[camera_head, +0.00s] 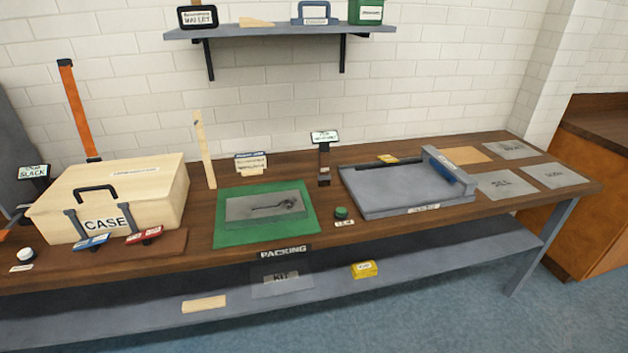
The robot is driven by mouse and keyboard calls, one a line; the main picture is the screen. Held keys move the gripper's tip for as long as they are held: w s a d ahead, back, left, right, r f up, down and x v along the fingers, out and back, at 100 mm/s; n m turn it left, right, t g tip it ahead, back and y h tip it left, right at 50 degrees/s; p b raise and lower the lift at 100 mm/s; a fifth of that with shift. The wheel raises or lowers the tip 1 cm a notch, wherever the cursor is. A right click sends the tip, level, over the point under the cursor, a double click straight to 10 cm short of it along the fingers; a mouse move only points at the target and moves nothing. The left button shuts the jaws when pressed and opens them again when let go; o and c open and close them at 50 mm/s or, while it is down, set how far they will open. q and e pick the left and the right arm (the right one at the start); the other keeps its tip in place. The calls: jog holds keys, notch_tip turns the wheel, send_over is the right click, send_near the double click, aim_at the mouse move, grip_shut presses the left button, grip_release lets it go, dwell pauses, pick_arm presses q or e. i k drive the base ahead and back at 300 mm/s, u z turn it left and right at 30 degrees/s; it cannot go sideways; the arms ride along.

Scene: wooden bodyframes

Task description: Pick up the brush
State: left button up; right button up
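I cannot single out the brush with certainty. A small dark-topped item with a white label and a pale lower part (251,163) stands behind the green mat. A dark thin bar (372,164) with a yellow tag lies along the back of the grey tray (385,195). A dark wrench-like shape (275,206) lies on the grey panel of the green mat (230,239). Neither of my grippers shows in the head view.
A pale wooden case (155,195) stands at the left of the workbench (345,226). A wall shelf (270,33) holds several items above. A lower shelf (420,265) carries a yellow box (364,269). Flat grey panels (507,184) lie at the right.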

aim_at(324, 177)
jog(key=u, duration=0.55)
jog(key=k, duration=1.35)
jog(key=u, duration=0.1)
jog(key=i, duration=0.4)
jog(key=z, duration=0.8)
jog(key=i, duration=0.75)
jog(key=u, duration=0.6)
jog(key=i, duration=0.6)
jog(key=u, duration=0.65)
